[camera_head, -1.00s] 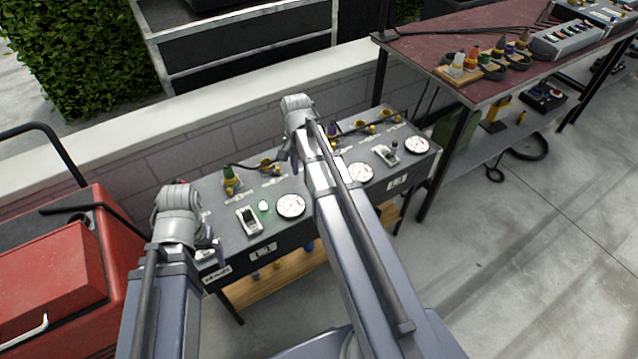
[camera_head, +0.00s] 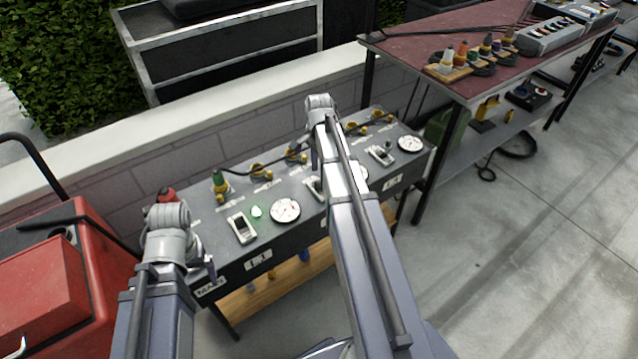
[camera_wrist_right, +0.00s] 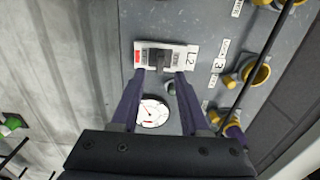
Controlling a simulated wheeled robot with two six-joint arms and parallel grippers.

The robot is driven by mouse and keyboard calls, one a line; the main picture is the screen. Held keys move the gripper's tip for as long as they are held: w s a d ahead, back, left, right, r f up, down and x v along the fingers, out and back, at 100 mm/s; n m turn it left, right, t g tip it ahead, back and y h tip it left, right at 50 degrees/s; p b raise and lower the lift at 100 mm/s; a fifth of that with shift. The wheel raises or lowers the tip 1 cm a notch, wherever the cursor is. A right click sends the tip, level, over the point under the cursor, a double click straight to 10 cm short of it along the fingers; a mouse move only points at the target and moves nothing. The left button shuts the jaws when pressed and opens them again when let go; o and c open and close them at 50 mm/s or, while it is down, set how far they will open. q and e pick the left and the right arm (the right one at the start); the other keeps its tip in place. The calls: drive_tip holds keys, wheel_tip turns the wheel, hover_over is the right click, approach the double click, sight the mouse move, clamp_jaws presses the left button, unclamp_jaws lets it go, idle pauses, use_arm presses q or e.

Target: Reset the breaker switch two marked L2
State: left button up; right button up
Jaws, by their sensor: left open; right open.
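The breaker switch marked L2 (camera_wrist_right: 181,55) is a white plate with a black toggle (camera_wrist_right: 158,60) and a red patch at one end. In the head view the switch (camera_head: 313,187) is partly hidden behind my right arm. My right gripper (camera_wrist_right: 165,73) is open, with its two fingertips over the plate's near edge, one on each side of the toggle. I cannot tell whether they touch it. In the head view this gripper (camera_head: 314,157) hangs above the panel. My left gripper (camera_head: 209,270) is open and empty by the panel's left end, mostly hidden by its wrist.
The dark panel (camera_head: 222,238) also carries the L1 switch (camera_head: 241,229), a lit green lamp (camera_head: 256,212), round gauges (camera_head: 285,210), another switch (camera_head: 380,155) and yellow sockets with cables. A dark lamp (camera_wrist_right: 171,88) sits beside L2. A red toolbox (camera_head: 50,290) stands at left.

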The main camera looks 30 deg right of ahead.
sight(319, 181)
wheel_tip(319, 181, down, 5)
drive_tip(key=b, duration=0.3)
drive_tip(key=shift+r+b, duration=0.2)
drive_tip(key=shift+b, duration=0.1)
clamp_jaws()
